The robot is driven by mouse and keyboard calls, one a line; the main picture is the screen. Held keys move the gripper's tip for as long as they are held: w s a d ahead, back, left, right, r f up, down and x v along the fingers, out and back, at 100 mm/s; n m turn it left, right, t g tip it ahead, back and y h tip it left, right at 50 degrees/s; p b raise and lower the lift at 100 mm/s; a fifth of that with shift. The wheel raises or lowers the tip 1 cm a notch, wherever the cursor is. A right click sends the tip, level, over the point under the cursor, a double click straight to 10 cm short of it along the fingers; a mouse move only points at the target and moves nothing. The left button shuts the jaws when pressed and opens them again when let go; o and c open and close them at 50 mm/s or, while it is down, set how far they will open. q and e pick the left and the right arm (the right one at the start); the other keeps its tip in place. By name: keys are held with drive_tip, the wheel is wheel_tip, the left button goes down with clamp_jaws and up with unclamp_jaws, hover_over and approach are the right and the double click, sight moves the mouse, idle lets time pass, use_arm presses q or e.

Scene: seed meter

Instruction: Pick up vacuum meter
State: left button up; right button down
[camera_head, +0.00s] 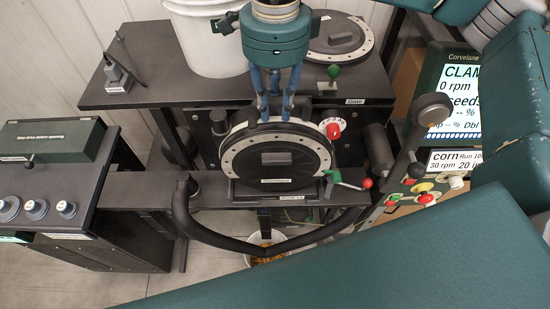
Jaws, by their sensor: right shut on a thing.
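The round meter (277,181), with a black face, a white bolted rim and a label, stands upright in a dark stand at the centre. My right gripper (271,116) comes down from above. Its blue fingers are shut on the top edge of the meter. The exact contact is small and hard to make out. My left gripper is not in view.
A white bucket (205,40) and a similar round cover (340,37) stand on the dark table behind. A red knob (333,131), a red-tipped lever (367,183) and a black hose (215,238) are close by. A control panel stands right.

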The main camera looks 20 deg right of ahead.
drive_tip(key=shift+w+r, duration=0.1)
drive_tip(key=shift+r, duration=0.05)
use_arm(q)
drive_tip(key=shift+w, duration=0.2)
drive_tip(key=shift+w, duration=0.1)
use_arm(e)
drive_tip(key=shift+w, duration=0.1)
